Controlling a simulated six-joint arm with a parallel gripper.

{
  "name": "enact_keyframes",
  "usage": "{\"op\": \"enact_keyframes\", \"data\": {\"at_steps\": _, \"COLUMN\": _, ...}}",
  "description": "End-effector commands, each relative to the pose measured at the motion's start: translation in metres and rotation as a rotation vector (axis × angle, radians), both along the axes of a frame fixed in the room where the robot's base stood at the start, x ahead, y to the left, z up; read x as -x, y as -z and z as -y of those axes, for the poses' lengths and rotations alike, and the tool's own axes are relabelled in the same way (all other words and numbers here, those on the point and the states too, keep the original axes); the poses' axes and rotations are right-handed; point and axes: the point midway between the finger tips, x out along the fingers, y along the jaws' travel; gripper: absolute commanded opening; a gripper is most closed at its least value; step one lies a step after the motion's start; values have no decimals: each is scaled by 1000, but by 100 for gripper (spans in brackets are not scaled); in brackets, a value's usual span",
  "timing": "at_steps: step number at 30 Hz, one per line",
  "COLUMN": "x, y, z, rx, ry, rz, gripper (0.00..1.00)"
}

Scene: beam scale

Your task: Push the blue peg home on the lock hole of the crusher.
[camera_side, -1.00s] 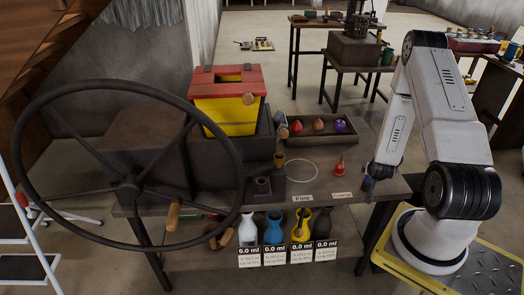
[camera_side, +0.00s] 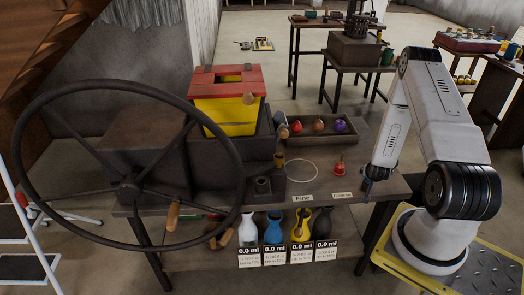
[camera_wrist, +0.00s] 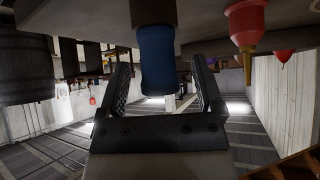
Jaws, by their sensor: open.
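The blue peg (camera_wrist: 157,60) fills the middle of the wrist view, with its upper end against a brown surface. My gripper (camera_wrist: 160,68) is open, with one black finger on each side of the peg and visible gaps to both. In the side view my gripper (camera_side: 376,172) is low at the table's right end, where the peg is mostly hidden. The crusher (camera_side: 150,160) is the dark machine at left, with a large wheel (camera_side: 241,160) and a yellow and red hopper (camera_side: 228,103). I cannot pick out its lock hole with certainty.
A red bell-shaped thing (camera_side: 340,168) stands left of my gripper and shows in the wrist view (camera_wrist: 246,22). Fine (camera_side: 302,198) and Coarse (camera_side: 342,194) labels lie along the table's front. A tray (camera_side: 352,142) with coloured items is behind. Several vases stand below.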

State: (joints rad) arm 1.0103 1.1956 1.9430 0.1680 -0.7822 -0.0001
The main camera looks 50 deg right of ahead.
Motion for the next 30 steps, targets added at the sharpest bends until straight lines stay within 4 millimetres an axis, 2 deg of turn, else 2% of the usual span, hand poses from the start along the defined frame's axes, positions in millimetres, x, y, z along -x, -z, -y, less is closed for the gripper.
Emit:
{"op": "enact_keyframes", "data": {"at_steps": 12, "x": 0, "y": 0, "z": 0, "rx": 0, "ry": 0, "rz": 0, "gripper": 85}}
{"op": "enact_keyframes", "data": {"at_steps": 13, "x": 0, "y": 0, "z": 0, "rx": 0, "ry": 0, "rz": 0, "gripper": 82}}
{"op": "enact_keyframes", "data": {"at_steps": 18, "x": 0, "y": 0, "z": 0, "rx": 1, "ry": 0, "rz": 0, "gripper": 28}}
{"op": "enact_keyframes", "data": {"at_steps": 21, "x": 0, "y": 0, "z": 0, "rx": 0, "ry": 0, "rz": 0, "gripper": 0}}
{"op": "enact_keyframes", "data": {"at_steps": 30, "x": 0, "y": -1, "z": 0, "rx": 1, "ry": 0, "rz": 0, "gripper": 0}}
